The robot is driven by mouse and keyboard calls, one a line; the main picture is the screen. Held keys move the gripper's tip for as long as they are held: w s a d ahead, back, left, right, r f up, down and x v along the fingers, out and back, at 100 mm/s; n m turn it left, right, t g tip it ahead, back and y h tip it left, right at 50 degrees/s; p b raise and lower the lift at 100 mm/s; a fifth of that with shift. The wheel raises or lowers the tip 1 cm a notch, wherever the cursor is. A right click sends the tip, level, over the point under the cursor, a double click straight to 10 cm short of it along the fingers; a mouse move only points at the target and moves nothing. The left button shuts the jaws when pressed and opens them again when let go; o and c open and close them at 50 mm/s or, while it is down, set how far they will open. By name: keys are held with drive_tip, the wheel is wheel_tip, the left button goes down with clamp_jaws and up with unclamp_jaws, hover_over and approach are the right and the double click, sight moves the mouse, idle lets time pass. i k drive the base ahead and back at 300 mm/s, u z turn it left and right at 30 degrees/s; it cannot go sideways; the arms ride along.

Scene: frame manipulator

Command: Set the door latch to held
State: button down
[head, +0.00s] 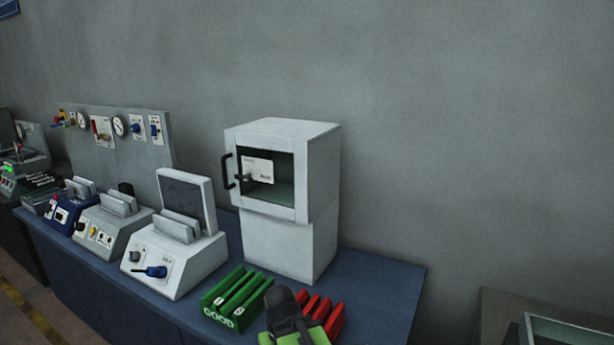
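A white cabinet (290,245) stands on the blue bench. Its upper part has a door with a dark window (262,192) and a black bar handle (228,171) on the left side. The door looks closed.
A green rack (236,298) and a red rack (322,312) lie on the bench (385,295) beside my gripper. White and blue instrument boxes (172,258) line the bench to the left. A panel with gauges (118,125) stands behind them. The bench's right end is clear.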

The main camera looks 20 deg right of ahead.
sight(246, 178)
drive_tip(key=z, duration=0.1)
drive_tip(key=k, duration=1.3)
drive_tip(key=u, duration=0.2)
drive_tip(key=i, duration=0.45)
drive_tip(key=u, duration=0.6)
drive_tip(key=i, duration=1.7)
drive_tip(key=u, duration=0.2)
